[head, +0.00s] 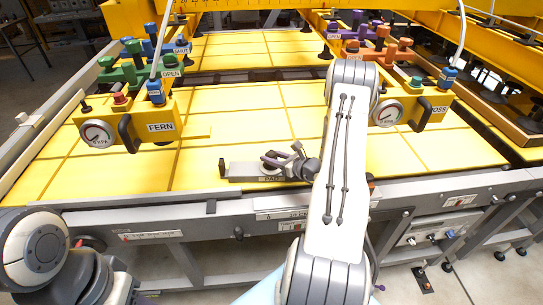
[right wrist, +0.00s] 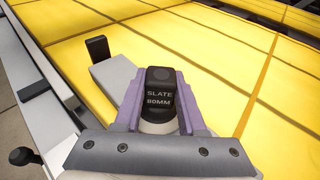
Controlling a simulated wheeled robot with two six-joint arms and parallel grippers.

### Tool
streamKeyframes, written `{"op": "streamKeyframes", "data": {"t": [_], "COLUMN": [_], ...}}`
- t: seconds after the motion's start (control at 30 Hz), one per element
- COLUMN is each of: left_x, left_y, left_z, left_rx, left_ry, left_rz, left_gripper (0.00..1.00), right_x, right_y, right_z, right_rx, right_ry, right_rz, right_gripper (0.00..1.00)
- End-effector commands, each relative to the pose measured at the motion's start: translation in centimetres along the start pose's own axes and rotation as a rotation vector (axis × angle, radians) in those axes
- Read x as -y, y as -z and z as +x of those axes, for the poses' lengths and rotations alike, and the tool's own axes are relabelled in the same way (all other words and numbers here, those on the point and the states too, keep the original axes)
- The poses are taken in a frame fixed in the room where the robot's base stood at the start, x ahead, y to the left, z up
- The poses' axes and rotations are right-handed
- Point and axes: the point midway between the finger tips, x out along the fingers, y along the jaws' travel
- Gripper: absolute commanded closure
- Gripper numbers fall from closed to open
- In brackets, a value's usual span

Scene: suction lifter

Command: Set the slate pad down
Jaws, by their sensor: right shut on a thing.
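My right gripper (head: 283,157) is shut on the slate pad, low over the front edge of the yellow table. In the right wrist view, the slate pad (right wrist: 160,90) shows a black top marked "SLATE 80MM", with the purple fingers (right wrist: 159,110) on both sides of it. The pad's underside is hidden, so I cannot tell whether it touches anything below. A grey pad holder (head: 240,170) with a dark upright at its left end lies under and beside the gripper; its label reads roughly "PADS". My left arm shows at the lower left, but its gripper does not.
A yellow lifter block marked FERN (head: 160,127), with gauge and handle, hangs at the left. A similar block (head: 431,108), its label partly hidden, hangs at the right. The yellow table top (head: 240,105) is mostly bare between them. A grey rail (head: 130,215) runs along the front.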

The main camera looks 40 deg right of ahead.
Motion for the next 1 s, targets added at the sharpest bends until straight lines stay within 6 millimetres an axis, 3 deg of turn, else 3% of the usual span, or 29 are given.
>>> {"op": "streamKeyframes", "data": {"t": [0.27,0.3,0.33,0.37,0.77,1.0], "left_x": [0.0,0.0,0.0,0.0,0.0,0.2], "left_y": [0.0,0.0,0.0,0.0,0.0,-0.1], "left_z": [0.6,0.4,0.3,0.3,-0.1,2.5], "left_rx": [0.000,0.000,0.000,0.000,0.000,0.000], "left_ry": [0.000,0.000,0.000,0.000,0.000,0.000], "left_rz": [-0.001,-0.001,-0.001,-0.001,0.000,-0.004], "left_gripper": [0.50,0.50,0.50,0.50,0.50,0.50], "right_x": [0.0,0.0,0.0,0.0,0.0,0.2], "right_y": [0.5,0.3,0.2,0.2,-0.2,0.4], "right_z": [0.1,0.1,0.1,0.1,-0.2,-4.6], "right_rx": [0.000,-0.001,-0.001,-0.001,-0.001,0.000], "right_ry": [0.000,0.000,0.000,0.000,0.000,0.007], "right_rz": [0.000,0.000,0.000,0.000,0.001,0.001], "right_gripper": [1.00,0.45,0.34,0.30,0.30,0.30]}}
